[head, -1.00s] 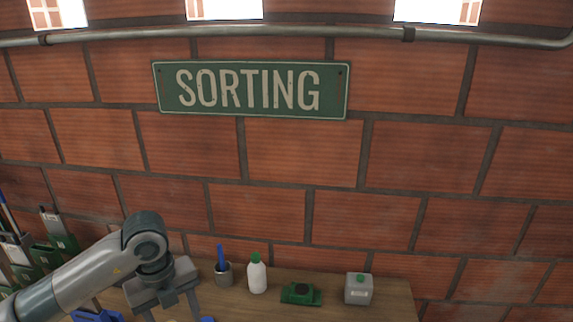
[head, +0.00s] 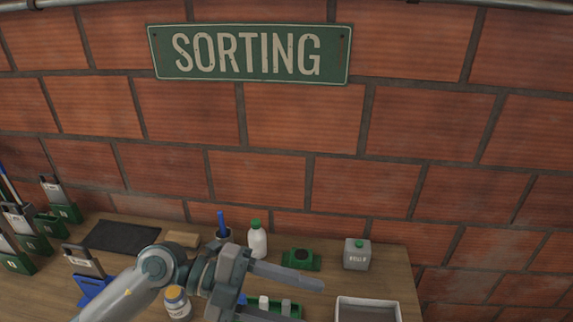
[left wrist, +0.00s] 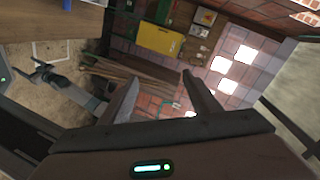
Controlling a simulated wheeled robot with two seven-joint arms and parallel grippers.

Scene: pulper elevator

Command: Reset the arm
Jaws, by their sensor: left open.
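My left arm enters from the lower left in the head view. Its gripper (head: 300,303) is open and empty, with its fingers pointing right above the bench, in front of the green tray. The same gripper (left wrist: 160,88) shows in the left wrist view with its two fingers apart and nothing between them. A grey jointed arm shape shows at the left of the left wrist view, perhaps my right arm; its jaws are too small to judge.
On the bench (head: 400,290) are a white bottle (head: 257,240), green device (head: 301,259), grey canister (head: 357,254), labelled jar (head: 177,302), dark mat (head: 122,237) and open white-rimmed tray (head: 367,300). Green-based holders (head: 35,243) stand at left. A SORTING sign (head: 248,54) hangs on the brick wall.

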